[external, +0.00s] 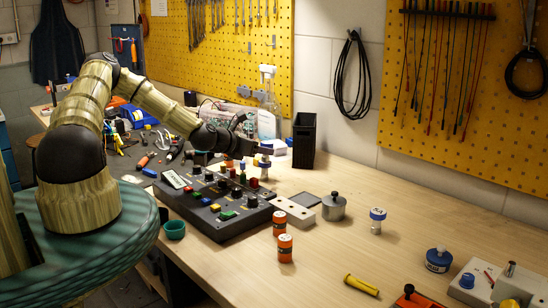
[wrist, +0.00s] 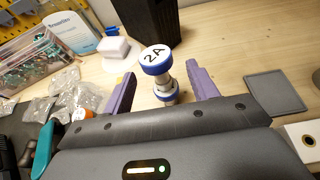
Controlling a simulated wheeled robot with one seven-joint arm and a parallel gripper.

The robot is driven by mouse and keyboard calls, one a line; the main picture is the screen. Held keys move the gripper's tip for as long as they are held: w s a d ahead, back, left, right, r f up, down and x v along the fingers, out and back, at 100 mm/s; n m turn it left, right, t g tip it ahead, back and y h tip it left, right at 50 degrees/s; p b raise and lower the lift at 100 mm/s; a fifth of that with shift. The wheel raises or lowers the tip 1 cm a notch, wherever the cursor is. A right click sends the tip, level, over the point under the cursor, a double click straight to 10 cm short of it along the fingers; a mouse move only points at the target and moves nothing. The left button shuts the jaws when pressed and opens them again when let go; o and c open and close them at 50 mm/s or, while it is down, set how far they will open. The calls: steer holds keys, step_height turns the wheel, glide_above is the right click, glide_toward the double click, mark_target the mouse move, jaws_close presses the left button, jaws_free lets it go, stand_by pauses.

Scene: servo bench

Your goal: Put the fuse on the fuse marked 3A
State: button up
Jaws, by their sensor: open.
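My gripper (wrist: 160,88) is open in the wrist view, its two purple fingers on either side of a white-and-blue fuse marked 2A (wrist: 155,60). The fuse stands upright, with gaps to both fingers. In the external view my gripper (external: 262,150) is just above and beside this fuse (external: 264,172), behind the control panel. A second white-and-blue fuse (external: 377,220) stands alone on the bench to the right; its marking is too small to read. No 3A marking is legible in either view.
A black control panel (external: 215,207) with knobs and buttons lies in front of the gripper. A black bin (external: 304,140) stands behind. Orange cylinders (external: 285,248), a metal pot (external: 334,207) and a blue round container (external: 438,259) stand rightward. The middle of the bench is mostly clear.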

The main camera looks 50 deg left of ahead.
steer(key=b+v, duration=0.2)
steer(key=v, duration=0.7)
steer(key=shift+s, duration=0.2)
